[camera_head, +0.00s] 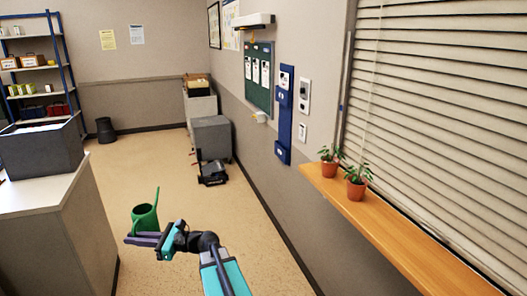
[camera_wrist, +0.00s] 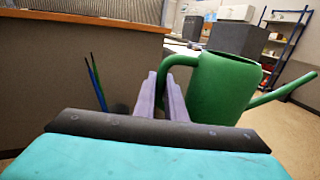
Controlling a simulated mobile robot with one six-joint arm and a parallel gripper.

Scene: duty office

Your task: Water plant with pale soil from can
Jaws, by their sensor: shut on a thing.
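A green watering can (camera_head: 146,216) is held by my gripper (camera_head: 150,238) above the floor in the head view, left of the picture's middle. In the wrist view the can (camera_wrist: 222,88) is close up, with its handle at the shut fingers (camera_wrist: 172,88) and its spout pointing right. Two small potted plants stand on the wooden sill at the right: a farther one (camera_head: 330,160) and a nearer one (camera_head: 356,182), both in terracotta pots. The soil colour in each pot is too small to tell. My gripper is well to the left of both plants.
The wooden sill (camera_head: 410,238) runs under the blinds (camera_head: 440,110). A white-topped counter (camera_head: 35,195) with a grey box (camera_head: 42,148) stands at left. A grey cabinet (camera_head: 211,138) and a black object (camera_head: 213,173) stand by the wall. The floor between is clear.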

